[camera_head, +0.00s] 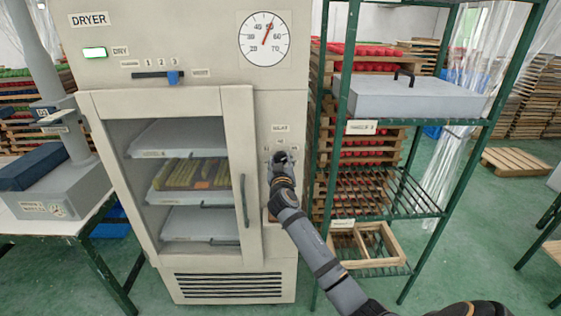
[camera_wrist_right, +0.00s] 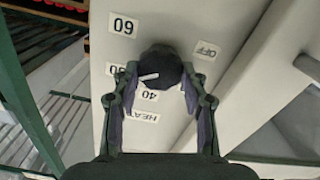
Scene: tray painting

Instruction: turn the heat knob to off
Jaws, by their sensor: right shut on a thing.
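The dryer (camera_head: 262,105) is a cream cabinet with a heat panel to the right of its door. The heat knob (camera_wrist_right: 160,68) is round and black with a white pointer mark. In the wrist view the mark points left and slightly down, toward the 50 and 40 labels, away from the OFF label (camera_wrist_right: 207,50). My right gripper (camera_head: 281,162) is at the panel, its fingers (camera_wrist_right: 158,88) on both sides of the knob and shut on it. In the head view the gripper mostly hides the knob. My left gripper is out of view.
The dryer door (camera_head: 92,120) is closed, with trays behind its window and a handle (camera_head: 244,200) close left of my arm. A green rack (camera_head: 325,80) stands close on the right, holding a grey lidded box (camera_head: 410,98). A dial gauge (camera_head: 264,38) is above.

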